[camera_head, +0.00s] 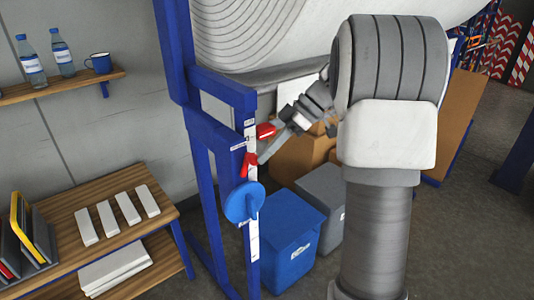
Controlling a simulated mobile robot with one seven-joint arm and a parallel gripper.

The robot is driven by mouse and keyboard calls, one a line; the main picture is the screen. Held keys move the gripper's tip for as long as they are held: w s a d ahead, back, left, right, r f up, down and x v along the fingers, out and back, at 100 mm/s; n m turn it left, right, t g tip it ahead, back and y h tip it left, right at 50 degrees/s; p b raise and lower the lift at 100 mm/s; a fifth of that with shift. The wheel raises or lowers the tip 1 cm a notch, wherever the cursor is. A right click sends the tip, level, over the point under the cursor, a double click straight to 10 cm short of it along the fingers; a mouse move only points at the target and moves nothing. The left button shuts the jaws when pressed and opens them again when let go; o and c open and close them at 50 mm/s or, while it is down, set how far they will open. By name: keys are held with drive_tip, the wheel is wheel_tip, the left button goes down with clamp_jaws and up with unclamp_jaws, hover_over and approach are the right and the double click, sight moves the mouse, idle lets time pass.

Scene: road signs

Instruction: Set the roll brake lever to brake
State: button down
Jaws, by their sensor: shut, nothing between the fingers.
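The roll brake lever is on a blue upright frame; its round blue hub (243,203) sits low on a white strip. A red piece (249,164) rises just above the hub, against the strip. A second red piece (265,131) shows higher up, beside my gripper; I cannot tell whether it belongs to the lever. My gripper (264,157) is shut and empty, its tips pointing down and left close to the red piece above the hub. Whether they touch it I cannot tell. Small labels on the strip are too small to read.
The blue frame (203,165) stands beside a large white roll (330,35). A blue bin (290,240), a grey bin (325,190) and cardboard boxes stand behind my gripper. A wooden shelf unit (75,215) is at left, and a wall shelf (60,85) holds bottles and a mug.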

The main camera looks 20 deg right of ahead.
drive_tip(key=shift+a, duration=0.1)
drive_tip(key=shift+r+p, duration=0.35)
drive_tip(key=shift+r, duration=0.4)
drive_tip(key=shift+r, duration=0.1)
